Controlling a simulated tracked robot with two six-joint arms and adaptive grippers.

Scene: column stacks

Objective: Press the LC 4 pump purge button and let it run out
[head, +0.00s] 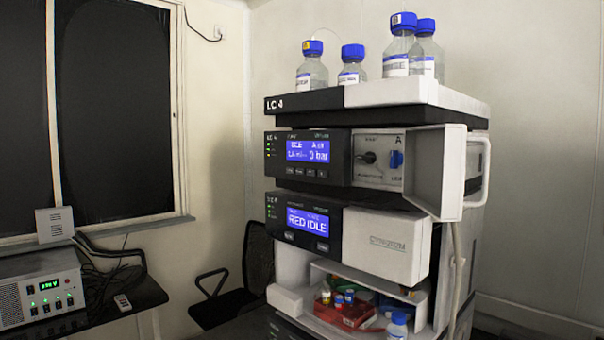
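The LC 4 stack (365,103) stands right of centre in the head view. Its upper module, the pump (281,170), has a lit blue display (308,150) that seems to read idle and 0 bar. A row of small buttons (309,173) sits under the display; their labels are too small to read, so I cannot tell which is purge. To the right, a recessed panel (378,175) shows a black knob (369,157) and a blue knob (396,160). A white door (437,172) beside it is swung open. Neither of my grippers is in view.
Blue-capped bottles (312,75) stand on top of the stack. The module below (385,243) reads "RED IDLE". An open bay under it holds a red tray (345,314) of vials. A chair (225,300) and a grey power unit (40,290) are at left.

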